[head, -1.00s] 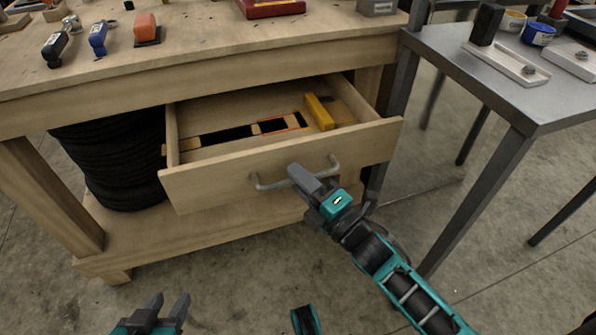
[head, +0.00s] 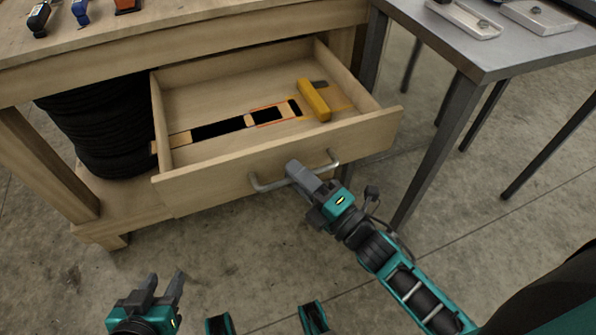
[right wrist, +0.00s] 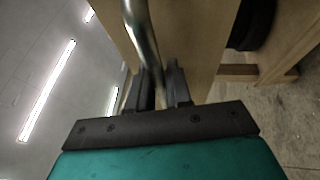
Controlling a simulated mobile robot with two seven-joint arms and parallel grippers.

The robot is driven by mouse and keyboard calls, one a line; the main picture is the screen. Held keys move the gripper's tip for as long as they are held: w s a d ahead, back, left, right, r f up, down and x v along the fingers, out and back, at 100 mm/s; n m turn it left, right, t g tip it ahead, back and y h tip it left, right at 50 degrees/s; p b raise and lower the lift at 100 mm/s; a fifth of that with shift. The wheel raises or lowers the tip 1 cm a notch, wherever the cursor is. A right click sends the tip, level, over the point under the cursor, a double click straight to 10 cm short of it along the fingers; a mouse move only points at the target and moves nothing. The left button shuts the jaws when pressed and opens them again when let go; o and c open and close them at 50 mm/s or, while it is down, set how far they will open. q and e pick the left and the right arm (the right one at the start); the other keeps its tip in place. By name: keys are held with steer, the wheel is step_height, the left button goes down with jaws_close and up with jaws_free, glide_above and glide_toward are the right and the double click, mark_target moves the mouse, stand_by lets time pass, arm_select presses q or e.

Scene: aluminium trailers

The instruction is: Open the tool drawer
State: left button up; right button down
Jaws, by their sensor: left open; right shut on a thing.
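The wooden tool drawer (head: 215,187) is pulled well out of the workbench in the head view. Its curved metal handle (head: 268,184) is on the drawer front. My right gripper (head: 295,168) is shut on the handle. In the right wrist view the handle bar (right wrist: 140,35) runs between the two fingers (right wrist: 160,85). My left gripper (head: 166,285) is open and empty, low at the left, apart from the drawer.
A yellow block-shaped object (head: 314,100) and a long black-and-tan item (head: 225,128) lie in the drawer. Black tyres (head: 95,130) are stacked under the workbench (head: 220,32). A metal table (head: 475,50) stands at the right. The floor in front is clear.

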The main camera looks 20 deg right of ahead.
steer(key=c, duration=1.4)
jaws_free()
arm_select(q)
steer(key=shift+w+d+r, duration=0.1)
steer(key=shift+w+r, duration=0.1)
steer(key=shift+w, duration=0.1)
arm_select(e)
steer(key=shift+o, duration=1.4)
arm_select(q)
steer(key=shift+s+r+p, duration=0.2)
steer(key=shift+r+p, duration=0.15)
steer(key=shift+p, duration=0.1)
arm_select(e)
steer(key=v, duration=1.3)
